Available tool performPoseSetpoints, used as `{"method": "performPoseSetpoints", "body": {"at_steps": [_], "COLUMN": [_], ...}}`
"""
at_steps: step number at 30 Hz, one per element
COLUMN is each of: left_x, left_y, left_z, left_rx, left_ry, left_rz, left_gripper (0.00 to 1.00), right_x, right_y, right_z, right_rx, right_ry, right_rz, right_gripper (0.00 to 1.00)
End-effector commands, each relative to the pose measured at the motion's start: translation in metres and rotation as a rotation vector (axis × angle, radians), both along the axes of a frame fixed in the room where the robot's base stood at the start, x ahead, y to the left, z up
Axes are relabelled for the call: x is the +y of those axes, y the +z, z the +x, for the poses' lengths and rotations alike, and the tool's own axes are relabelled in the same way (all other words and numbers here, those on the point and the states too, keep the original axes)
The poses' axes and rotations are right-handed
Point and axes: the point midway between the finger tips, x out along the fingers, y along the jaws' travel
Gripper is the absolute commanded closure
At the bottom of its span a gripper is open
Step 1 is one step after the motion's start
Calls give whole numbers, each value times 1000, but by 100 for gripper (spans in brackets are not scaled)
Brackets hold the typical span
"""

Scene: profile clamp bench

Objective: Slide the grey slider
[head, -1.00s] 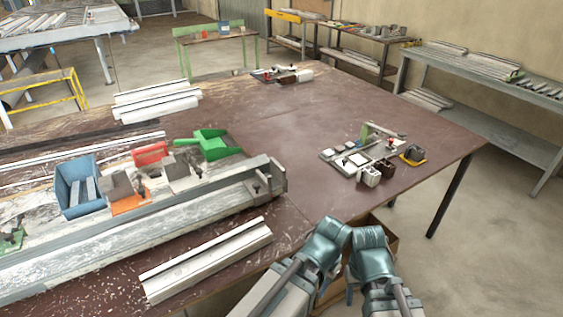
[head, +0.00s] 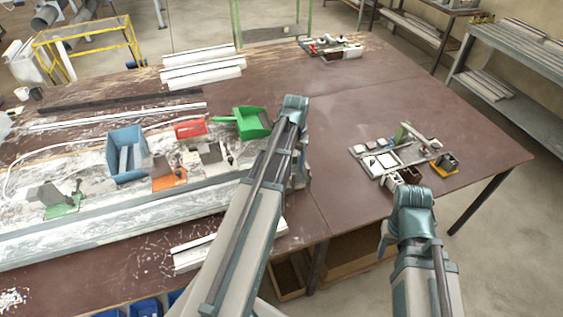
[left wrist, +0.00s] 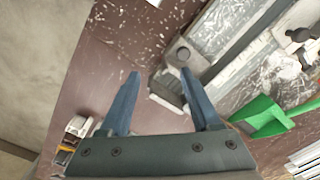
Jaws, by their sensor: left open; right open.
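In the head view my left arm hides that rail end. My left gripper (left wrist: 160,73) is open and empty above the bench, its fingers pointing towards the rail's end. The block is just beyond the right-hand finger's tip, apparently apart from it. In the head view the left gripper (head: 299,180) is mostly behind my arm. My right gripper (head: 385,243) hangs near the bench's front edge, largely hidden by its wrist.
A green scoop (head: 252,122), blue bin (head: 126,155), red holder (head: 190,127) and orange-based clamp (head: 167,176) stand behind the rail. White profiles (head: 195,250) lie in front. A fixture group (head: 385,158) stands at the right. The bench (head: 330,120) between is clear.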

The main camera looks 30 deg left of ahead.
Motion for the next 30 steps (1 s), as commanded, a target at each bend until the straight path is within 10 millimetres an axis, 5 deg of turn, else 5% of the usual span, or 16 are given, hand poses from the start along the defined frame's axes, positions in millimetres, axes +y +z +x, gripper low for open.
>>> {"method": "performPoseSetpoints", "body": {"at_steps": [1, 5, 14, 30], "left_x": [19, 43, 49, 49], "left_y": [16, 24, 21, -34], "left_z": [6, 8, 8, 8], "left_rx": [-3, -9, -11, -11], "left_ry": [21, 44, 50, 50], "left_rz": [-3, -7, -9, -8], "left_gripper": [36, 36, 36, 36], "right_x": [0, 0, 0, 0], "right_y": [16, 24, 21, -34], "right_z": [0, 0, 0, 0], "right_rx": [0, 0, 0, 0], "right_ry": [-1, -1, -1, 10], "right_rz": [0, 0, 0, -2], "right_gripper": [50, 50, 50, 50]}}
